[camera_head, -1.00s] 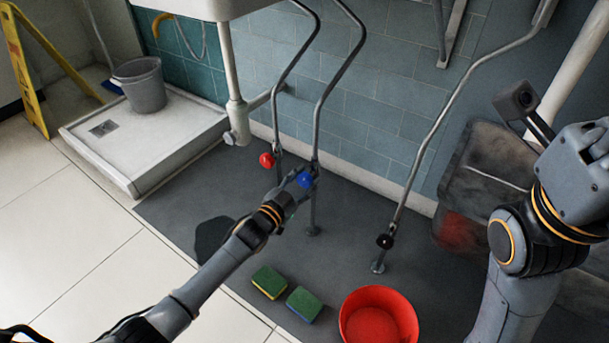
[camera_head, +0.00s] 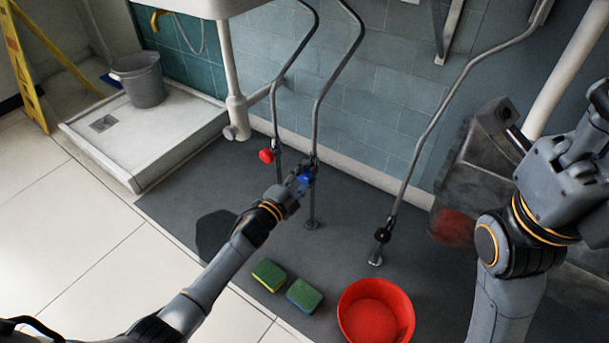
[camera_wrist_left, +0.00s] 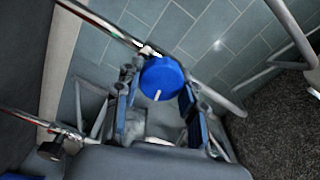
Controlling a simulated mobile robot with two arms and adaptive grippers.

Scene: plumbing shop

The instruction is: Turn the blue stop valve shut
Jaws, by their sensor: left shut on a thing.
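The blue stop valve's round knob (camera_head: 306,178) sits on the middle pipe, low in front of the tiled wall. My left gripper (camera_head: 303,177) is at the knob, with its fingers partly covering it. In the left wrist view the blue knob (camera_wrist_left: 161,77) lies between the two fingers (camera_wrist_left: 158,92), and a white mark on its face points toward the bottom of the picture. The left gripper is shut on the knob. My right arm is at the right edge; its gripper (camera_head: 592,115) is dark and cropped, and its fingers cannot be made out.
A red valve knob (camera_head: 266,155) is close on the left pipe. A black valve knob (camera_head: 382,235) is on the right pipe. Two green sponges (camera_head: 269,275) and a red bowl (camera_head: 376,312) lie on the floor below. A grey bucket (camera_head: 139,80) stands in the shower tray (camera_head: 150,142).

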